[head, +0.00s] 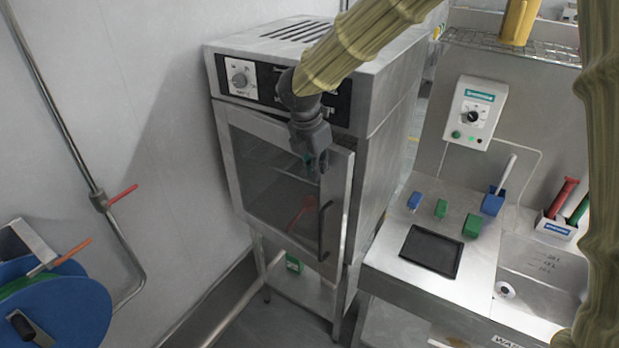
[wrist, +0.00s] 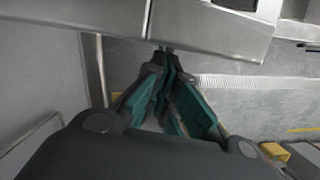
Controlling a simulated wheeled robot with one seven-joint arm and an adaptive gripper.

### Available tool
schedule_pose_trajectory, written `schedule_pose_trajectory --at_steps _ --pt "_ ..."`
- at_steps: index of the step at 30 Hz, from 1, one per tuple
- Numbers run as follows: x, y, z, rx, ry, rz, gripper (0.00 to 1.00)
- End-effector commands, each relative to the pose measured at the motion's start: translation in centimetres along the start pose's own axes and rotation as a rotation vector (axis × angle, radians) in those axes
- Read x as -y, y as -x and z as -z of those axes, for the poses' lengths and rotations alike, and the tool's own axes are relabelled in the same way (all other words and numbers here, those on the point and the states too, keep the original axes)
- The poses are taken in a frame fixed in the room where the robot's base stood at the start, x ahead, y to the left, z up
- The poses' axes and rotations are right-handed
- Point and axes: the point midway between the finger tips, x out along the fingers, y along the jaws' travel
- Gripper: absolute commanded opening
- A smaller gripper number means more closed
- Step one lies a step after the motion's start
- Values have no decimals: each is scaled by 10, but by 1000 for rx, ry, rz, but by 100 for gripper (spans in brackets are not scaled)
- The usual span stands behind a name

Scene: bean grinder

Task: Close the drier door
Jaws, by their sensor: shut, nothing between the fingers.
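The drier (head: 385,85) is a grey metal cabinet with a dial panel on top of its front. Its glass door (head: 265,185) has a dark vertical handle (head: 325,230) near its right edge. The door's right edge stands out a little from the cabinet, so it looks slightly ajar. My gripper (head: 318,172) is shut and empty, pointing down at the door's upper right, above the handle. I cannot tell whether it touches the door. In the wrist view my gripper's fingertips (wrist: 167,50) meet beside a grey metal edge, and the handle cannot be made out.
A steel counter (head: 390,255) with a black tray (head: 431,250), blue and green items and a sink stands to the right. A control box (head: 473,113) is mounted above it. A blue reel (head: 65,310) is at the lower left, with a wall pipe (head: 70,130) behind it.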

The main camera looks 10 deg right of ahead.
Motion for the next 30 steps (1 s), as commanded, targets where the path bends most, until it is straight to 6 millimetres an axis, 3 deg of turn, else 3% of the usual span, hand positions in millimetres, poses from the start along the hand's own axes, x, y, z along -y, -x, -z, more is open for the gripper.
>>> schedule_pose_trajectory --at_steps 7,21,30 --pt "-8 -4 -12 0 10 -2 0" --pt "-9 -4 -14 0 12 -3 0" --pt "-7 1 5 2 14 -2 0"
